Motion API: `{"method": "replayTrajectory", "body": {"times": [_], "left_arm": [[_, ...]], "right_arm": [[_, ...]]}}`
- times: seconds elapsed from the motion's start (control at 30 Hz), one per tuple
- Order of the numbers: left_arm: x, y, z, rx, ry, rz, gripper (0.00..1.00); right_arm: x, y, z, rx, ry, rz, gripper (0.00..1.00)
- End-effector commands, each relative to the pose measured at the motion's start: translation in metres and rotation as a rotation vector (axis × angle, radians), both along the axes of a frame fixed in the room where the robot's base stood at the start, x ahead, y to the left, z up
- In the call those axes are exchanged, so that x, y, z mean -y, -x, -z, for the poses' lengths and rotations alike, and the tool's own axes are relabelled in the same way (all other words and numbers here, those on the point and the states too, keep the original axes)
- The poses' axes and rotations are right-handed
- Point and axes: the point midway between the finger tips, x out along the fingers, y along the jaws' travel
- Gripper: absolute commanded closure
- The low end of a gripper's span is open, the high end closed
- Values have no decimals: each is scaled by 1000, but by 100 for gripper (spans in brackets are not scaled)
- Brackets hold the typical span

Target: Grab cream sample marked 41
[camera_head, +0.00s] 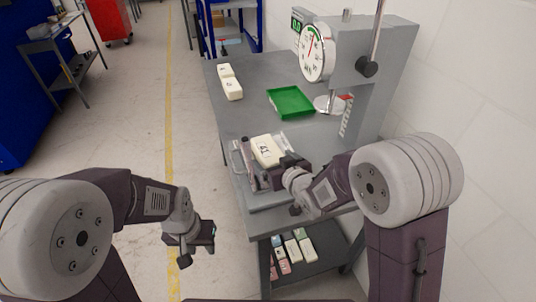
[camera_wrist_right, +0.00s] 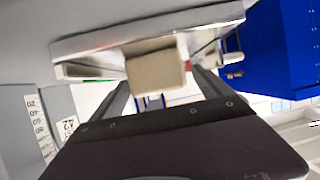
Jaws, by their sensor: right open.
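A green tray (camera_head: 290,101) lies on the grey table (camera_head: 245,117) beside the press with a round dial (camera_head: 318,52). Several pink, green and cream blocks lie on the lower shelf (camera_head: 315,268). A white wall is close on the right.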

Motion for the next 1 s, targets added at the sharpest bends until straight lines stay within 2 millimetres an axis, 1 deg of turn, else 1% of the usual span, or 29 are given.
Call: {"method": "replayTrajectory", "body": {"times": [0.07,0.17,0.2,0.3,0.4,0.57,0.6,0.67,0.7,0.77,0.8,0.83,1.0], "left_arm": [[0,0,-2,0,0,0,64],[0,0,-6,0,0,0,64],[0,0,-8,0,0,0,64],[0,0,-7,0,0,0,64],[0,0,-7,0,0,0,64],[0,0,-7,0,0,0,64],[0,0,-7,0,0,0,64],[0,0,-7,0,0,0,64],[0,0,-7,0,0,0,64],[0,0,-7,0,0,0,64],[0,0,-7,0,0,0,64],[0,0,-7,0,0,0,64],[0,0,-7,0,0,0,64]], "right_arm": [[-2,-6,1,-1,0,0,11],[-9,-23,3,0,0,0,11],[-12,-30,4,0,0,0,11],[-17,-42,12,-2,1,0,11],[-19,-47,14,0,0,0,11],[-19,-47,14,0,0,0,11],[-19,-47,14,0,0,1,16],[-19,-47,14,0,0,1,33],[-19,-46,14,0,0,1,44],[-19,-46,14,0,0,1,61],[-19,-46,14,0,0,1,72],[-19,-46,14,0,0,1,74],[-19,-46,14,-1,1,1,75]]}}
